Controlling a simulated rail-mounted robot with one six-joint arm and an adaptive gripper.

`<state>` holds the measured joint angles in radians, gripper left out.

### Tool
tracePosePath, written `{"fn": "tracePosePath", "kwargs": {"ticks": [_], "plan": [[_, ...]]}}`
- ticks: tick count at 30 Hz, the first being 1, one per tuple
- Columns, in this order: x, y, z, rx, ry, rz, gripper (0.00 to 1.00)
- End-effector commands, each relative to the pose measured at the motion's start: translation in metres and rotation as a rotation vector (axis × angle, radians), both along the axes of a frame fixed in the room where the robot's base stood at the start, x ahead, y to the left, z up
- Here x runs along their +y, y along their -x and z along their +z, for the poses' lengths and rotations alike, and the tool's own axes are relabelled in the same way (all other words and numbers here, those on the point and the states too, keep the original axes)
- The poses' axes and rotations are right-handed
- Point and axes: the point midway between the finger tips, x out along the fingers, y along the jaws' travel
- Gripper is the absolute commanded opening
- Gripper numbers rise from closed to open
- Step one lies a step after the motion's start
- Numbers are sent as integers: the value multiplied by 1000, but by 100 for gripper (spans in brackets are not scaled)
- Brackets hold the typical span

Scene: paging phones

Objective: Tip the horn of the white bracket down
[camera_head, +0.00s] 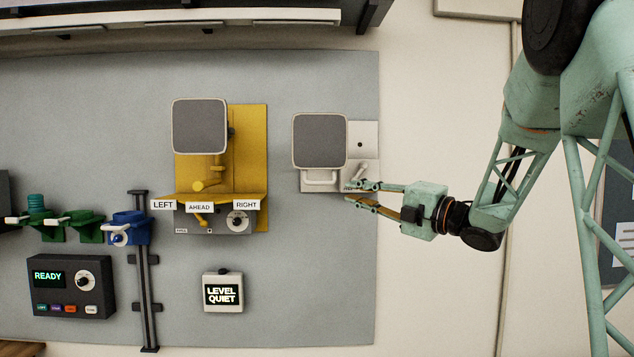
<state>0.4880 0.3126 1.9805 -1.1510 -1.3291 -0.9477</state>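The white bracket (362,134) is fixed to the grey board, right of the yellow one. Its horn (319,140) shows a square grey face with a pale rim, facing out of the board. A white bar handle (320,181) sits under the horn. A small pale lever (358,172) slants on the bracket's lower right. My gripper (350,191) reaches in from the right, with its fingers apart and its tips at the bracket's lower edge, near the lever's lower end. I cannot tell whether they touch it. Nothing shows clearly between the fingers.
A yellow bracket (251,130) holds another horn (200,126), above a LEFT/AHEAD/RIGHT selector (238,221). A LEVEL QUIET display (222,294) stands lower. Green and blue holders, a rail (146,285) and a READY box (70,290) are at left. Board below my gripper is clear.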

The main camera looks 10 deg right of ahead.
Motion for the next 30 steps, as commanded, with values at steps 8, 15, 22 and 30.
{"fn": "tracePosePath", "kwargs": {"ticks": [8, 15, 22, 30], "plan": [[0, 0, 0, 1, 0, -1, 15], [3, -5, 1, 1, 0, -1, 15], [14, -18, 4, 1, 0, 0, 15], [31, -43, 7, 3, 0, 0, 15]]}}
